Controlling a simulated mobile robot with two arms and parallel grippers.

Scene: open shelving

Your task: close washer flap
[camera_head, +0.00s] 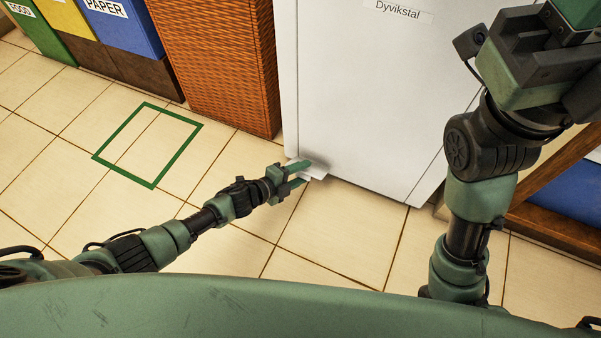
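The white washer (365,90), labelled "Dyvikstal", stands at the top middle. A small white flap (318,172) sticks out at the bottom left of its front, close to the floor. My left gripper (306,172) is at this flap, with its two green fingers apart. The upper finger overlaps the flap in the picture; I cannot tell whether it touches. Part of the flap is hidden by the fingers. My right arm (485,180) rises at the right, well away from the flap. Its hand end is at the top right, and its fingertips cannot be made out.
An orange-brown wicker basket (225,60) stands left of the washer. Sorting bins (125,25), one marked "PAPER", are further left. A green square outline (124,172) marks the tiled floor. Wooden shelving (555,225) with a blue item is at the right. The floor before the washer is clear.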

